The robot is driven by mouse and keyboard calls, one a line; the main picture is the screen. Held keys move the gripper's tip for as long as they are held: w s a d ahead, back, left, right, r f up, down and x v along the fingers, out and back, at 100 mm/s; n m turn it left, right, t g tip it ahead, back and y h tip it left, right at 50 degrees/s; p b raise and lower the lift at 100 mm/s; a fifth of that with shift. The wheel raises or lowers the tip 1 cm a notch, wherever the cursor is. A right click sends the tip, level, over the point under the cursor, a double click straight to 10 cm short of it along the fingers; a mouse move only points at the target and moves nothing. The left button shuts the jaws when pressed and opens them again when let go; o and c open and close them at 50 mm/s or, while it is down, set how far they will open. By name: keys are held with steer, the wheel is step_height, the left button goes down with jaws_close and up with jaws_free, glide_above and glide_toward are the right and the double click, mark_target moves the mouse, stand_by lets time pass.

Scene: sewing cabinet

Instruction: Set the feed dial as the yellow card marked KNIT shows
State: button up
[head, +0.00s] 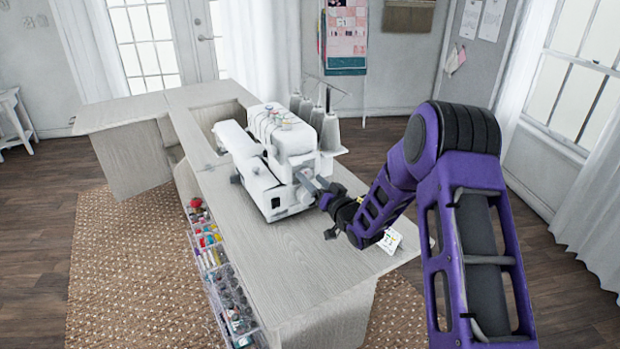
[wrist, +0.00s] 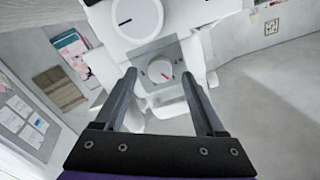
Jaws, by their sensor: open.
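The white sewing machine (head: 262,180) stands on the cabinet top. In the head view my gripper (head: 308,184) is at the machine's right side. A small card (head: 391,241) with coloured marks stands behind my arm, its text unreadable.
A larger white dial (wrist: 138,17) with a black line sits next to the small one. Thread cones (head: 330,130) stand behind the machine. The front of the cabinet top (head: 290,265) is clear. Drawers of thread (head: 225,285) line its left side.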

steer(key=shift+x, duration=0.85)
jaws_close()
